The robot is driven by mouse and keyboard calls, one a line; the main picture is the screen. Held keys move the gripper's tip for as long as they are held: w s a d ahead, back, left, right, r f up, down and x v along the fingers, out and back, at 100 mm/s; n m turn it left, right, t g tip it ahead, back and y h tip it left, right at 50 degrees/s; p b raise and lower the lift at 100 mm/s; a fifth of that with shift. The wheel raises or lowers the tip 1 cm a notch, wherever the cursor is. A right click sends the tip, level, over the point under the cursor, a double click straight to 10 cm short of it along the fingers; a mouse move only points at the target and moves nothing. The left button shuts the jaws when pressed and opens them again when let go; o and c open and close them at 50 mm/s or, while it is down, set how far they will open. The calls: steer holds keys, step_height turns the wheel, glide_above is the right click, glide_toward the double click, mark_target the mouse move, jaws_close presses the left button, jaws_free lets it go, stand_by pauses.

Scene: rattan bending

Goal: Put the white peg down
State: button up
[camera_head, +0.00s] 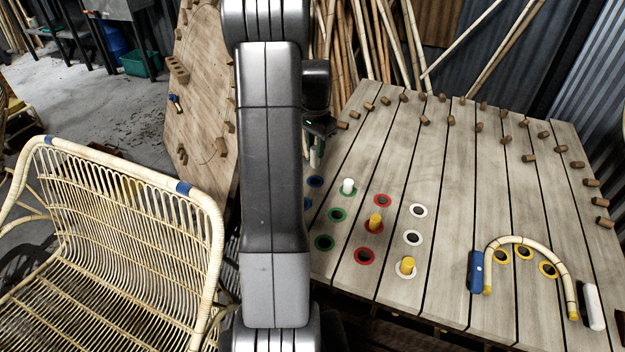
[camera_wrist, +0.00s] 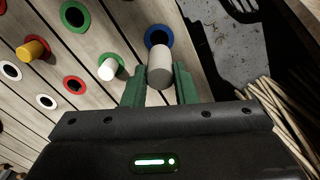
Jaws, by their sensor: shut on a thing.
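My gripper (camera_wrist: 159,88) has its green fingers closed on a pale white-grey peg (camera_wrist: 160,70). In the wrist view the peg's far end overlaps the near edge of a blue-ringed hole (camera_wrist: 158,34), and the dark hole still shows past it. In the head view the held peg (camera_head: 315,158) hangs under my gripper (camera_head: 317,140), just above a blue ring (camera_head: 315,181). I see a gap there. Another white peg (camera_head: 348,186) stands upright in a green-ringed hole; it also shows in the wrist view (camera_wrist: 108,70).
Yellow pegs stand in a red-ringed hole (camera_head: 375,222) and a white-ringed hole (camera_head: 407,266). A bent rattan piece (camera_head: 520,241) lies on the slatted table (camera_head: 440,200) at right, by a blue block (camera_head: 476,272). A rattan chair (camera_head: 110,240) stands at left.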

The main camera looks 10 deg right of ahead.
step_height(320, 180, down, 9)
steer(key=shift+p, duration=0.3)
steer(key=shift+f, duration=0.2)
steer(key=o, duration=1)
steer(key=shift+c, duration=0.2)
step_height(320, 180, up, 12)
steer(key=shift+r, duration=0.25)
steer(key=shift+f, duration=0.1)
